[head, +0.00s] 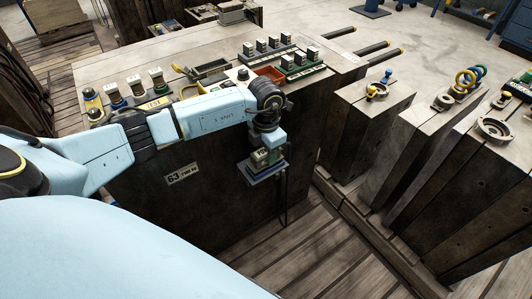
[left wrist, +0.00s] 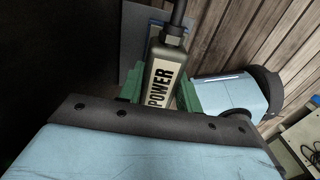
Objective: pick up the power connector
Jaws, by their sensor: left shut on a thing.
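The power connector is a pale block with dark POWER lettering and a dark cable at its end. It shows in the left wrist view (left wrist: 162,82) and in the head view (head: 262,157), beside the front face of the large mould block. My left gripper (head: 270,152) points down and is shut on it. In the left wrist view the gripper's green fingers (left wrist: 158,92) stand on both sides of the connector. A small blue-grey plate (head: 266,174) lies just under the connector; I cannot tell whether they touch. My right gripper is in neither view.
The large block's top (head: 180,60) carries several labelled connectors, an orange-red tray (head: 269,74) and a dark tray (head: 212,68). Separate blocks with rings (head: 470,77) stand to the right. Dark cables (head: 284,205) hang below the plate. Plank floor (head: 300,245) is clear in front.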

